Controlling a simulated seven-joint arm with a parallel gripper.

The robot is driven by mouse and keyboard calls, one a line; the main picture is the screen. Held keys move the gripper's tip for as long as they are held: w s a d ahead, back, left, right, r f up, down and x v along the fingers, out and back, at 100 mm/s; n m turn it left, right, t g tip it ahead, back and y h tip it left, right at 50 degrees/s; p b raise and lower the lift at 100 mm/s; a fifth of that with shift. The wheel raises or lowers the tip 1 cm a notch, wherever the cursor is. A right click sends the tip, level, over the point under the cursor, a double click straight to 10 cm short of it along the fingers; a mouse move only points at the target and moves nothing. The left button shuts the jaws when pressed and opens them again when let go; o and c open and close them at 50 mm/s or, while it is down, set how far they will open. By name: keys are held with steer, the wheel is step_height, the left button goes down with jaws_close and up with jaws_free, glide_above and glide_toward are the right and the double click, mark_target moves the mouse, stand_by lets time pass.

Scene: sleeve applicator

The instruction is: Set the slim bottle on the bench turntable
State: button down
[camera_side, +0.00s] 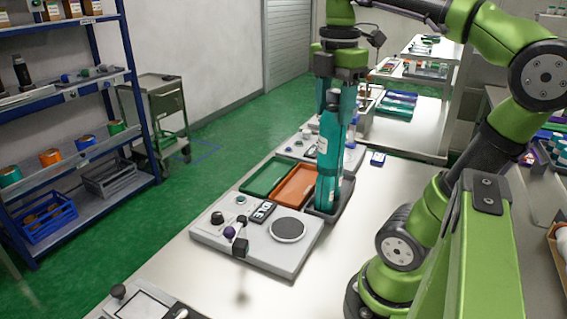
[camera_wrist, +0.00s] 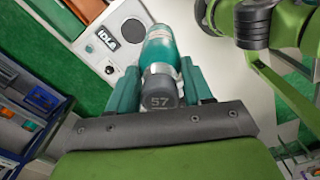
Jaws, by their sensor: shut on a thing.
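The slim bottle (camera_side: 328,165) is teal and upright in the side view. My gripper (camera_side: 334,115) is shut around its upper part from above. In the wrist view the bottle (camera_wrist: 160,50) lies between my fingers, with its grey cap marked 57 toward the camera. Its lower end shows in front of a dark tray (camera_side: 345,194); I cannot tell whether it touches it. The turntable (camera_side: 287,230) is a grey disc on a light grey bench unit (camera_side: 255,256), left of and nearer the camera than the bottle.
The unit has a display (camera_side: 263,211) and a purple-knobbed lever (camera_side: 229,233) beside the disc. A green tray (camera_side: 268,177) and an orange tray (camera_side: 296,185) lie behind it. More equipment (camera_side: 150,302) stands at the near edge. Bare bench lies right of the unit.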

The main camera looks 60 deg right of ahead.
steer(key=s+a+f+n, duration=0.3)
steer(key=s+a+f, duration=0.1)
steer(key=s+a, duration=0.1)
step_height(320, 180, down, 11)
steer(key=w+d+f, duration=0.2)
steer(key=w+d, duration=0.1)
steer(key=w, duration=0.4)
steer(key=w+d+f, duration=0.3)
steer(key=w, duration=0.5)
steer(key=shift+d, duration=0.1)
steer(key=shift+c, duration=2.3)
jaws_free()
steer(key=shift+f, duration=0.2)
